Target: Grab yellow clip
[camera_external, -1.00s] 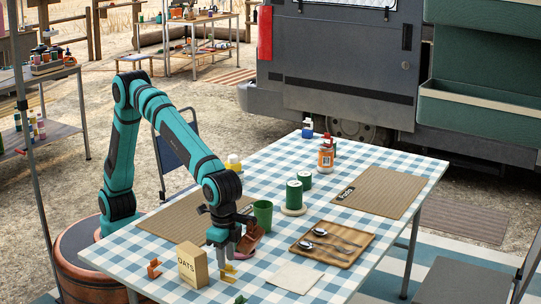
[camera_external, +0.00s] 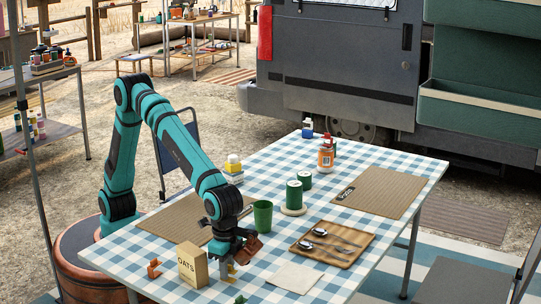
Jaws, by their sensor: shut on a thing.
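The yellow clip (camera_external: 231,269) is at the near part of the checked table, just right of the oats box. My gripper (camera_external: 227,262) points down over it and is shut on it. The fingers and wrist hide part of the clip. I cannot tell whether the clip still touches the cloth.
The oats box (camera_external: 192,266) stands close on the left, with an orange clip (camera_external: 153,269) beyond it. A green clip (camera_external: 240,300) lies near the front edge. A green cup (camera_external: 262,216), wooden tray (camera_external: 333,245) and napkin (camera_external: 294,278) are nearby. A reddish-brown thing (camera_external: 248,247) is beside my wrist.

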